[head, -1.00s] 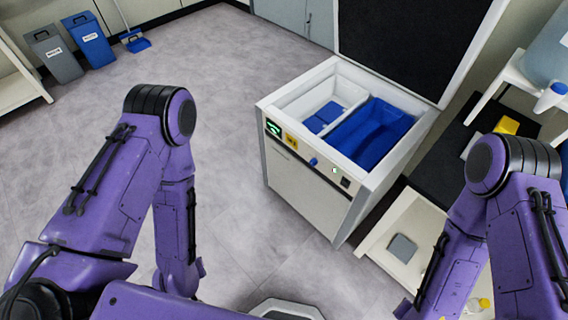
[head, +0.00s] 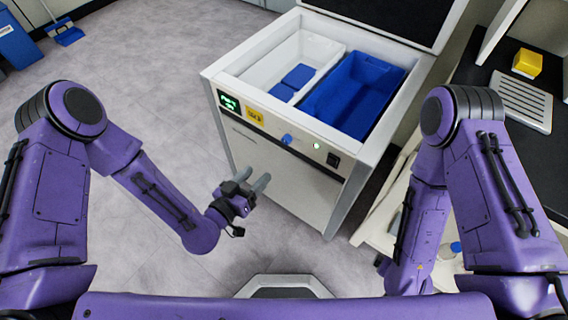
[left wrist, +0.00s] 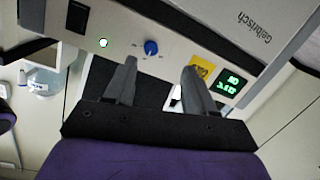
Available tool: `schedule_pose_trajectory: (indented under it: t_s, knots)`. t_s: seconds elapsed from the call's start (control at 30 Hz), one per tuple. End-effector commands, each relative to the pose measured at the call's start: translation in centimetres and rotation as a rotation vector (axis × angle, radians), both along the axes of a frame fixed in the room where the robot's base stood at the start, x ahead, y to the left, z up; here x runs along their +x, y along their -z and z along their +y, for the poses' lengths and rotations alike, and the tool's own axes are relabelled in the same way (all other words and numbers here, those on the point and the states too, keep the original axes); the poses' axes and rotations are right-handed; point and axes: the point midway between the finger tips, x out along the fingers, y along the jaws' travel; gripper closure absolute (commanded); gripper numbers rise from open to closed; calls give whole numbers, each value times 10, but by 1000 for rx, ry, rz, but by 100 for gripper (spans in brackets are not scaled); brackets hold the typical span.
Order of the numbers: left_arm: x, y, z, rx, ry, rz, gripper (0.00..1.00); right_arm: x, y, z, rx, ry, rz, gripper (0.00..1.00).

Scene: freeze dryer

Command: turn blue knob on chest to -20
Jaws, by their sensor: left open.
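The white chest freezer (head: 230,68) stands open in front of me. The blue knob (head: 287,139) is on its front panel, between the yellow label and a green light. The knob also shows in the left wrist view (left wrist: 151,47), just beyond my fingertips and between them. My left gripper (head: 258,186) is open and empty, in front of the freezer's front face and below the knob. Its two fingers show apart in the left wrist view (left wrist: 158,78), not touching the knob. My right arm is at the right, and its gripper is not visible.
A green display (head: 230,103) and a yellow label (head: 253,114) are left of the knob; a black switch (head: 333,159) is right. Blue bins (head: 362,85) sit inside the freezer. A black counter (head: 478,75) is at right.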

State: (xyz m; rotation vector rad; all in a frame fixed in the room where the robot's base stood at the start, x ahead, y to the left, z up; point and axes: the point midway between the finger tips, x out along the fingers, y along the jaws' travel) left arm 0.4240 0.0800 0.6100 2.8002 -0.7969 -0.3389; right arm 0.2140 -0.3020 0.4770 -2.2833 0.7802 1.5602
Motion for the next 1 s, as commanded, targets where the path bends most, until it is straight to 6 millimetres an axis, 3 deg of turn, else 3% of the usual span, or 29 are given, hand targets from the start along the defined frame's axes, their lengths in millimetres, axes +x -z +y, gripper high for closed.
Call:
schedule_pose_trajectory:
  t_s: [0.03,0.1,0.27,0.63,1.0]
  knots:
    - [9,9,-6,-15,18,-75,45,1,23,0,0,0,-2,4]
    - [16,-1,-12,-27,41,-151,45,2,28,0,0,0,-4,4]
    - [32,-13,-26,-33,57,-195,45,2,23,0,0,0,-5,4]
    - [93,-12,-71,-32,57,-188,45,2,22,0,0,0,-4,4]
    - [104,-12,-79,-32,58,-184,45,2,22,0,0,0,-4,4]
